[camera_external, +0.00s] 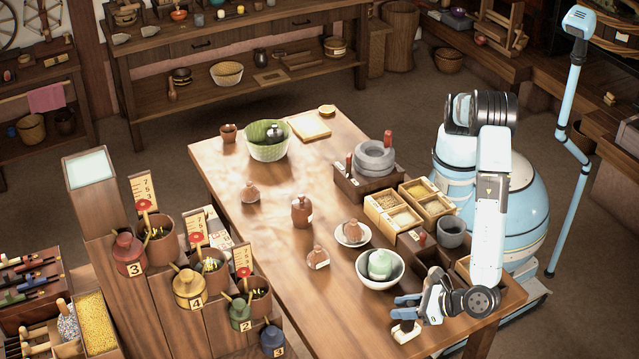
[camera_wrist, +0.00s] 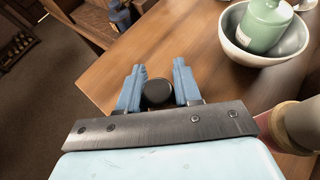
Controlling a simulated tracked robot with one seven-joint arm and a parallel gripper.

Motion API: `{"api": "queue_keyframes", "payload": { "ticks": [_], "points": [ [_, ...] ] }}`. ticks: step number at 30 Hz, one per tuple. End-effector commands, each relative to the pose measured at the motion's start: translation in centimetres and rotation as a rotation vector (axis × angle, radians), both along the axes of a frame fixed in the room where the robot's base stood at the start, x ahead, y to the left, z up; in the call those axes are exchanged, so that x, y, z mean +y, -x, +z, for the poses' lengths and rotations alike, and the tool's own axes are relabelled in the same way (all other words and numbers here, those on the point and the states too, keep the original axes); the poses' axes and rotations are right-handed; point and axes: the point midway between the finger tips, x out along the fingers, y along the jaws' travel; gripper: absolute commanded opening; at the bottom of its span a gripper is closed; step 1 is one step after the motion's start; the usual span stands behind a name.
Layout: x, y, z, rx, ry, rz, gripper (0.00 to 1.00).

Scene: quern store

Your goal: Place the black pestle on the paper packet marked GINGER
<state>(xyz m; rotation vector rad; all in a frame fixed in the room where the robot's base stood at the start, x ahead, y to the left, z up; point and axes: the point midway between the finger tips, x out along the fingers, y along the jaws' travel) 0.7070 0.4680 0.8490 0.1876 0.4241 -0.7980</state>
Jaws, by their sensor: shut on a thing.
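My gripper (camera_external: 405,312) is low over the near right end of the wooden table. In the wrist view its blue fingers (camera_wrist: 158,90) stand on both sides of a round black end, the black pestle (camera_wrist: 157,93), and are shut on it. In the external view a small dark piece (camera_external: 406,331) shows below the fingers, mostly hidden by them. I cannot read GINGER anywhere. A flat cream square (camera_external: 309,126) lies at the table's far end; I cannot tell whether it is the packet.
A white bowl (camera_external: 362,276) with a green lidded jar (camera_external: 380,264) stands just behind my gripper; it also shows in the wrist view (camera_wrist: 232,48). Brown labelled jars (camera_external: 302,211) stand mid-table. Wooden boxes (camera_external: 392,212) and a stone quern (camera_external: 374,158) line the right side.

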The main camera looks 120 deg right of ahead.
Motion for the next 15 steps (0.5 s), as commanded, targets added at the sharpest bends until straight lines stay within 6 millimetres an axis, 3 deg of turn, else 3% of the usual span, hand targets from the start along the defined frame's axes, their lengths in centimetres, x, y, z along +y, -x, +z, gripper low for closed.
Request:
{"api": "queue_keyframes", "payload": {
  "ticks": [7,8,15],
  "points": [
    [0.0,0.0,-0.17,-0.001,0.001,0.0,0.03],
    [0.0,0.0,-0.13,0.0,0.0,0.0,0.36],
    [-0.01,0.0,-0.1,-0.001,0.001,0.0,0.59]
  ]
}}
